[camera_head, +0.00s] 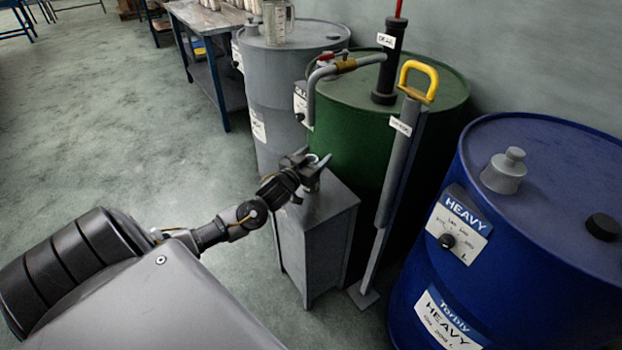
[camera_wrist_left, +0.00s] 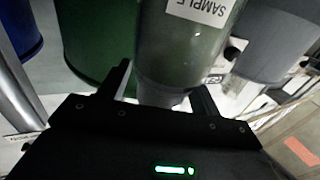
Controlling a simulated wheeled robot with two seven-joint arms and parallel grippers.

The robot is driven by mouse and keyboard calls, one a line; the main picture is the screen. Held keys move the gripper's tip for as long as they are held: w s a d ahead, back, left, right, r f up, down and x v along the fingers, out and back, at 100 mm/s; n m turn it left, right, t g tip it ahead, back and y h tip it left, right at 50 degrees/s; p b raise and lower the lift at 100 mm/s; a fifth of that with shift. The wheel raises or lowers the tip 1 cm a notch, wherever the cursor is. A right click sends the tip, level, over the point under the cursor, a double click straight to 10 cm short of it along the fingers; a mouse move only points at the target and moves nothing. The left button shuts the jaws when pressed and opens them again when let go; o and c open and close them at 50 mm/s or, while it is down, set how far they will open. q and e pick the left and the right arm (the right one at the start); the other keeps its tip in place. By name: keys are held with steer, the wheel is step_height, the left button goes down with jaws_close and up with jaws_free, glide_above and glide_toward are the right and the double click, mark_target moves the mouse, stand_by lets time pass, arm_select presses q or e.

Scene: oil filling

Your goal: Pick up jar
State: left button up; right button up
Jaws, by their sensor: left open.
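A clear jar with a white "SAMPLE" label (camera_wrist_left: 185,45) fills the middle of the left wrist view. Its lower end lies between the two fingers of my left gripper (camera_wrist_left: 165,80). The fingers are open, one on each side of the jar; I cannot tell whether either touches it. In the head view my left gripper (camera_head: 316,166) is over the top of a narrow grey stand (camera_head: 318,235). There the jar is mostly hidden by the gripper and hard to make out. My right gripper is not in view.
A green drum (camera_head: 345,135) with a pump and pipe stands close behind the gripper. A yellow-handled lever (camera_head: 390,170) rises right of the stand, and a blue drum (camera_head: 520,240) is farther right. A grey drum (camera_head: 270,90) carries a clear jug (camera_head: 275,25). Floor at left is clear.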

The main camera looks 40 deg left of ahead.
arm_select(q)
steer(key=c, duration=0.4)
jaws_close()
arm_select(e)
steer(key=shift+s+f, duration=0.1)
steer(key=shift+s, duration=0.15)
